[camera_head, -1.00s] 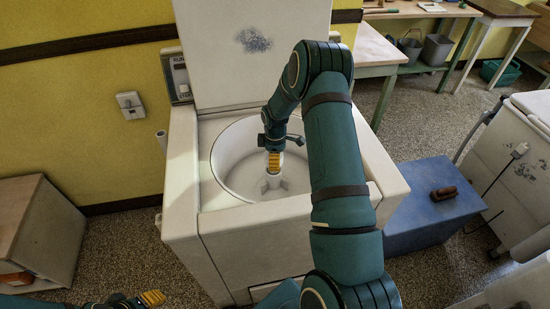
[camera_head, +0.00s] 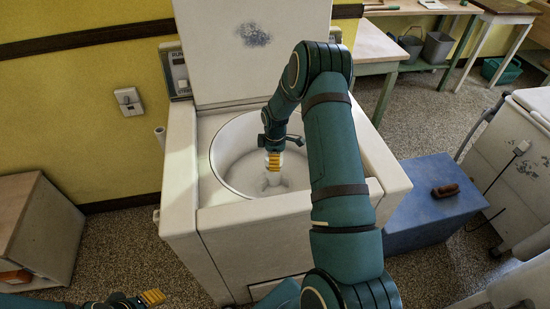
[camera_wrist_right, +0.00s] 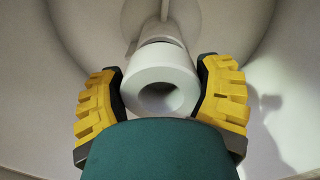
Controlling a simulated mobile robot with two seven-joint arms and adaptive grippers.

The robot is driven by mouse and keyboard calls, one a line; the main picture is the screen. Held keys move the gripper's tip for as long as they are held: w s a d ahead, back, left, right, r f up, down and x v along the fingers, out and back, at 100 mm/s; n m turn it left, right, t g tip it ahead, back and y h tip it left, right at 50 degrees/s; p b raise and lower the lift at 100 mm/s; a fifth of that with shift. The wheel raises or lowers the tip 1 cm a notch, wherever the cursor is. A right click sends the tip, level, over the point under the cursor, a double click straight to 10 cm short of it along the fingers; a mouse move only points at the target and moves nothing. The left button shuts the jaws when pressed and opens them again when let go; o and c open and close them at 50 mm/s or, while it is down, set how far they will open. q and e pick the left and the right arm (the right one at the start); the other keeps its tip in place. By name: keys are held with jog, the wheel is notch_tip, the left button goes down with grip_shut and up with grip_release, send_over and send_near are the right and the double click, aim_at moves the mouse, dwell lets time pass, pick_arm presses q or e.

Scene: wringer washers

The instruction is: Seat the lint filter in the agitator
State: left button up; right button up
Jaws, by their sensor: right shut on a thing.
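The lint filter (camera_wrist_right: 160,66) is a white, round, hollow cup between the yellow fingers of my right gripper (camera_wrist_right: 162,96) in the right wrist view. The gripper is shut on it. In the head view my right gripper (camera_head: 273,161) points down inside the washer tub, above the white agitator (camera_head: 272,181) at its middle. In the wrist view the agitator (camera_wrist_right: 158,37) shows just beyond the filter, roughly in line with it. I cannot tell whether they touch. My left gripper (camera_head: 152,297) is at the bottom left edge, partly cut off; its opening is unclear.
The washer's tub wall (camera_head: 227,158) surrounds the right gripper. The raised lid (camera_head: 245,65) stands behind. A blue chest (camera_head: 425,215) with a brown brush (camera_head: 444,192) is at the right. A wooden cabinet (camera_head: 45,230) stands at the left.

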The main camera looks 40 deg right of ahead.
jog(key=shift+f+b, duration=1.05)
jog(key=shift+f, duration=0.25)
dwell(0.9)
jog(key=shift+s+a+f, duration=0.1)
jog(key=shift+s+f, duration=0.05)
jog(key=shift+f, duration=0.05)
dwell(0.8)
jog(key=o, duration=1.2)
jog(key=shift+r, duration=0.2)
jog(key=shift+r+p, duration=1.8)
jog(key=shift+r, duration=1.65)
